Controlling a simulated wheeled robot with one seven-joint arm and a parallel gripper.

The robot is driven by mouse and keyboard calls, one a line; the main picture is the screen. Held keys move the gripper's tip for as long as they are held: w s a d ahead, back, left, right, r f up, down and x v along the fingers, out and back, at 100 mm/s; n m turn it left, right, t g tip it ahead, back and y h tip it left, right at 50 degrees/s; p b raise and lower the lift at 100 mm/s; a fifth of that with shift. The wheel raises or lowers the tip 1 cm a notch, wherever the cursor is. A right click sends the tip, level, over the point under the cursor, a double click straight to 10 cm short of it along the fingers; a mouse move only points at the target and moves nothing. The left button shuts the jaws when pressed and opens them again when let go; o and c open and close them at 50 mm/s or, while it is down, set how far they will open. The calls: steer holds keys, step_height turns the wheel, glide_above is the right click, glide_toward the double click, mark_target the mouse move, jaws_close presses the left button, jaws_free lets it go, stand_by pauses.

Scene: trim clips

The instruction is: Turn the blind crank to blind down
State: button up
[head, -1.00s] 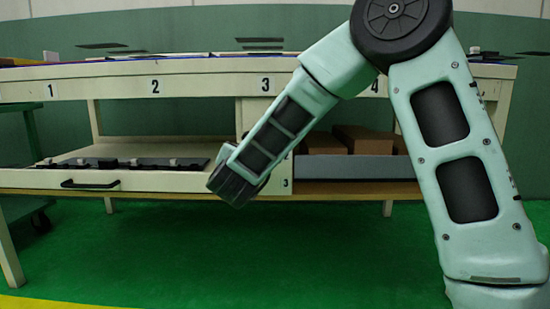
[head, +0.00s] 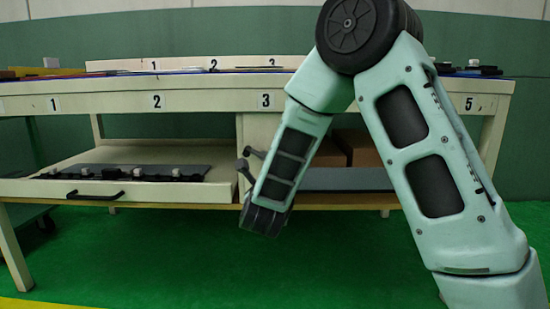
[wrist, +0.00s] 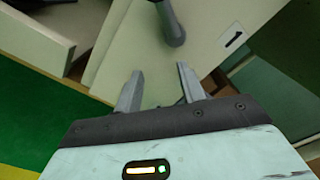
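A dark grey crank (head: 244,166) with rounded ends shows beside my forearm, in front of the cream panel (head: 250,128) under the bench's number 3. In the wrist view its grey handle (wrist: 173,28) comes down from the top edge and ends in a round knob. My gripper (wrist: 160,70) is open and empty. Its two fingers point toward the panel, with the knob just beyond and above the fingertips, apart from them. In the head view my gripper is hidden behind my forearm. The blind itself cannot be made out.
A pulled-out drawer (head: 60,186) with a black handle stands left of the crank. Brown boxes (head: 358,148) sit behind a grey front on the right shelf. A black mark (wrist: 235,40) is on the panel. The green floor in front is clear.

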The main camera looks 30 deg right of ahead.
steer(key=shift+s+d+r+n+p, duration=0.2)
steer(key=shift+d+n+p, duration=0.05)
steer(key=shift+n+p, duration=0.85)
steer(key=shift+s+d+r+n+p, duration=0.15)
steer(key=shift+d+r+n+p, duration=0.15)
steer(key=shift+n+p, duration=0.8)
steer(key=shift+s+d+r+n+p, duration=0.15)
steer(key=shift+s+d+n+p, duration=0.1)
steer(key=shift+n+p, duration=0.85)
steer(key=shift+f, duration=0.1)
